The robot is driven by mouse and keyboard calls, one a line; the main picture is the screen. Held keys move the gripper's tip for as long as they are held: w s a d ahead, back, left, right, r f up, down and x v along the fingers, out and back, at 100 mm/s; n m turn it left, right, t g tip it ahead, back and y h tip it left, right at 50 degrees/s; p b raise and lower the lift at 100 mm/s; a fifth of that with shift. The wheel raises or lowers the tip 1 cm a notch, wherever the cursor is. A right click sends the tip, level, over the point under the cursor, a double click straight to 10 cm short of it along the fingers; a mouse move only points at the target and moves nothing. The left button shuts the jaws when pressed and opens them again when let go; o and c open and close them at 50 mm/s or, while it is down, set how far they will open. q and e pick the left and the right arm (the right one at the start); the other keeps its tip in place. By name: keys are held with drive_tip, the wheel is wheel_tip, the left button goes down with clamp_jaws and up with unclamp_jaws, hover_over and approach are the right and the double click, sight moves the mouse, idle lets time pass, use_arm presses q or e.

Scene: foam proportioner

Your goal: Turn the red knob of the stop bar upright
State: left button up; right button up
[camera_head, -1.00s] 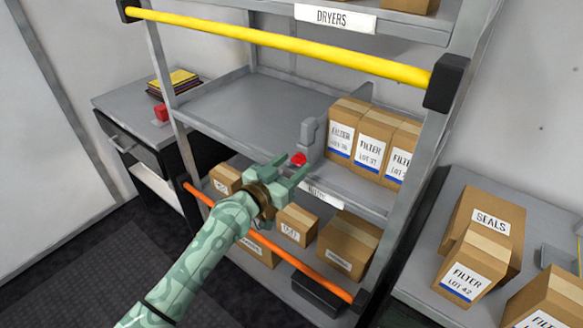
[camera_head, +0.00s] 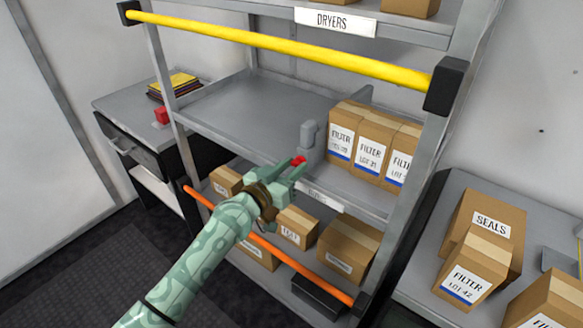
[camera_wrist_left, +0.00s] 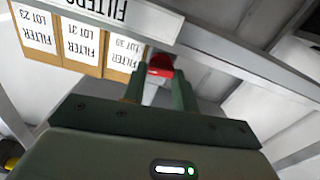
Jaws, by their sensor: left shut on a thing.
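The red knob (camera_head: 298,161) sits at the front of the shelf, just below a grey upright block (camera_head: 308,137) beside the filter boxes. My left gripper (camera_head: 297,168) reaches it from the front and is shut on it; the fingers partly hide the knob. In the left wrist view the red knob (camera_wrist_left: 160,66) shows between the two green fingertips (camera_wrist_left: 158,90). The knob's exact angle is hard to tell. My right gripper is not in view.
Filter boxes (camera_head: 371,145) stand right of the knob, with a grey piece (camera_head: 361,94) behind them. A yellow bar (camera_head: 290,46) crosses above and an orange bar (camera_head: 270,247) below. The shelf left of the block is clear.

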use_arm(q)
drive_tip(key=n, duration=0.2)
drive_tip(key=shift+n, duration=1.9)
drive_tip(key=o, duration=1)
drive_tip(key=p+v, duration=0.3)
drive_tip(key=v, duration=1.3)
drive_tip(key=shift+s+a+p, duration=0.15)
drive_tip(key=shift+p, duration=0.2)
